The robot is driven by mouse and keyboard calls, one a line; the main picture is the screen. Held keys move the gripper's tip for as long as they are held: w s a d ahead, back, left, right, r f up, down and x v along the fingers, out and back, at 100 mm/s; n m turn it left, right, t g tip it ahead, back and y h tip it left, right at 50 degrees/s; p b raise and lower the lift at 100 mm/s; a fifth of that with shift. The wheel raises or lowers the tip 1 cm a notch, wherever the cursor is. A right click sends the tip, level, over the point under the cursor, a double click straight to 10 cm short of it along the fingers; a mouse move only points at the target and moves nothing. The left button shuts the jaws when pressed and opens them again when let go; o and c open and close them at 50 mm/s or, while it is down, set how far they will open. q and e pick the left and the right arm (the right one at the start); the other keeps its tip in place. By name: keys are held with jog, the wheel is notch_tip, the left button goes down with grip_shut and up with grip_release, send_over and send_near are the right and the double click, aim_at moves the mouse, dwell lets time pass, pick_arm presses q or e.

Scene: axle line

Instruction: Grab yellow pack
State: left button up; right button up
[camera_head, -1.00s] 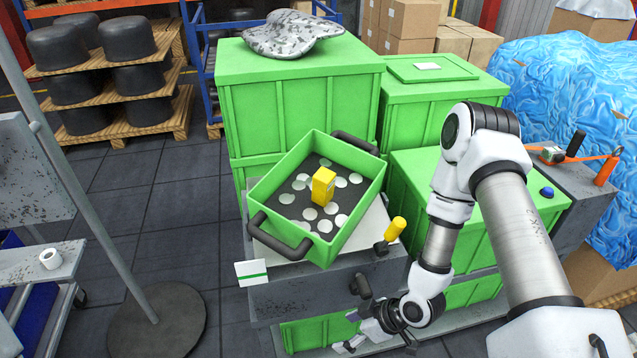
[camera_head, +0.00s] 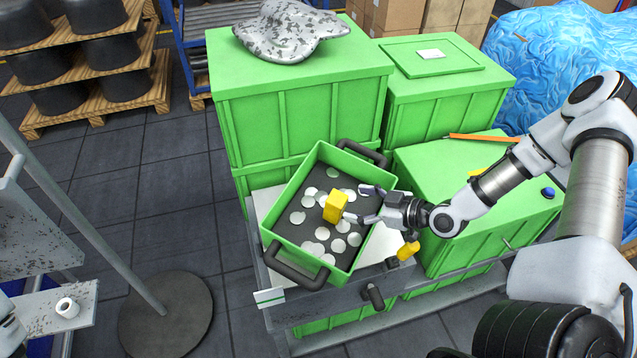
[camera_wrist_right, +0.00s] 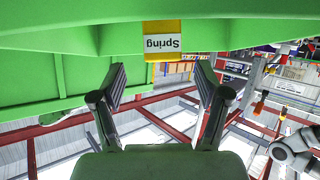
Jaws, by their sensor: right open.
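The yellow pack (camera_head: 335,206) stands in the green handled crate (camera_head: 291,188), among several pale discs on its dark floor. My right gripper (camera_head: 360,204) is open, reaching over the crate's right side with its fingertips close to the pack's right side. In the right wrist view, the yellow pack (camera_wrist_right: 162,40) shows a white label reading "Spring", upside down. It lies ahead of the gap between the spread fingers of the right gripper (camera_wrist_right: 160,80), which hold nothing. My left gripper is not in view.
The crate sits on a grey bench (camera_head: 262,292) with a yellow-handled item (camera_head: 407,250) near its front right. Tall green boxes (camera_head: 300,110) stand behind, and a lower green box (camera_head: 480,190) lies right. A grey pole (camera_head: 85,235) stands left.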

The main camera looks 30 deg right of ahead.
aim_at(340, 200)
jog(key=shift+w, duration=0.35)
jog(key=shift+a+b, duration=0.2)
jog(key=shift+b, duration=0.1)
jog(key=shift+s+a+r+b, duration=0.15)
jog(key=shift+s+a+b, duration=0.05)
jog(key=shift+a+b, duration=0.2)
jog(key=x, duration=0.5)
jog(key=shift+w+d, duration=0.2)
jog(key=shift+w, duration=0.1)
jog(key=shift+w+a+f, duration=0.2)
jog(key=shift+w, duration=0.1)
jog(key=shift+s+a+r, duration=0.1)
jog(key=shift+s, duration=0.05)
jog(key=shift+c, duration=0.7)
jog(key=c, duration=1.1)
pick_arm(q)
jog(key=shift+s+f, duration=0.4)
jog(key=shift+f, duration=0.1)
pick_arm(e)
grip_shut()
